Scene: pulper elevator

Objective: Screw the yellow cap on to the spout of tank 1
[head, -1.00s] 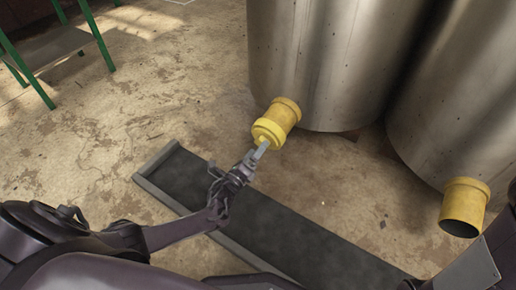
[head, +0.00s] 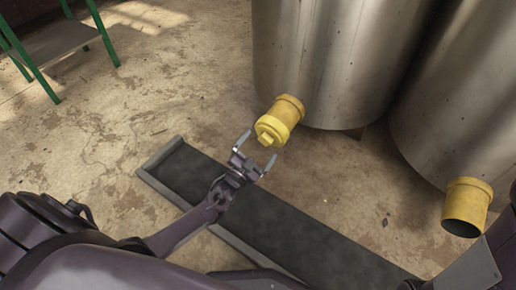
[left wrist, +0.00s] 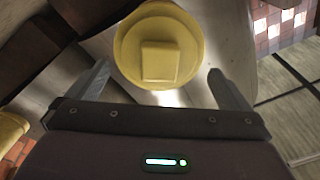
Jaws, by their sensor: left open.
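The yellow cap (head: 268,132) sits on the end of the yellow spout (head: 287,109) of the left steel tank (head: 320,60). In the left wrist view the cap (left wrist: 160,45) is a round disc with a square knob facing me. My left gripper (head: 256,151) is open and empty, just short of the cap. In the left wrist view its fingers (left wrist: 160,84) are spread to either side below the knob and do not touch it. How tightly the cap sits on the spout cannot be told. My right gripper is not in view.
A second steel tank (head: 460,110) stands at right with an uncapped yellow spout (head: 465,207). A dark trough with a pale rim (head: 160,156) lies on the floor below my left arm. A green-legged table (head: 55,42) stands at back left. The floor between is clear.

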